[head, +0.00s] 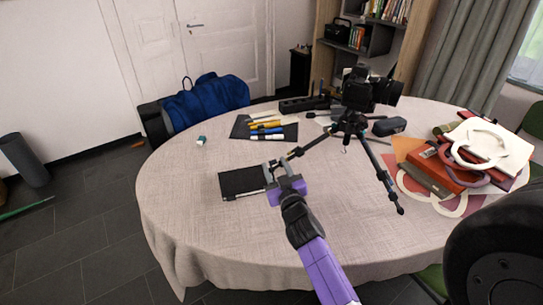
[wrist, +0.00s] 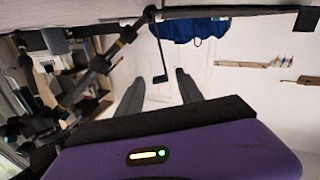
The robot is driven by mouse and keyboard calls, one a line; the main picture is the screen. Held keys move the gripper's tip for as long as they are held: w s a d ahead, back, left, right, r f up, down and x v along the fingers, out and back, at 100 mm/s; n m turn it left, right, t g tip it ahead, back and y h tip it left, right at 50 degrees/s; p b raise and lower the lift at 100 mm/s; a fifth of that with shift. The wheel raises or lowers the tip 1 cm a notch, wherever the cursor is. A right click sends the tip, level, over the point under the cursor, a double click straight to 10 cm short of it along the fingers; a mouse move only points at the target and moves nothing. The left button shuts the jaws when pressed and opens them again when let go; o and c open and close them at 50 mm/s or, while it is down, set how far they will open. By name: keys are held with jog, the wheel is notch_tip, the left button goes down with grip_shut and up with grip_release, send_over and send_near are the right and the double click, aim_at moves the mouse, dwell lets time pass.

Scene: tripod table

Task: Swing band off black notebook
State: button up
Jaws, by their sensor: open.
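The black notebook (head: 240,182) lies flat on the cloth-covered table, left of my gripper, with a pale edge along its near side. My gripper (head: 274,166) is at the notebook's right end, low over the table. Its fingers are apart. The wrist view is upside down and shows the notebook's dark edge (wrist: 230,11) at the top. A thin dark strip, which looks like the band (wrist: 157,48), stands out from a pale round spot there and reaches between the open fingers (wrist: 160,76). I cannot tell whether either finger touches it. The band is not clear in the head view.
A camera on a black tripod (head: 350,122) stands right of my gripper, one leg spread close by. A dark mat with markers (head: 265,128) lies behind. Books (head: 430,172) and a white ring-shaped piece (head: 490,145) lie at right.

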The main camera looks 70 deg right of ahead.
jog(key=shift+p+x, duration=0.3)
jog(key=shift+x, duration=2.35)
jog(key=shift+c, duration=0.4)
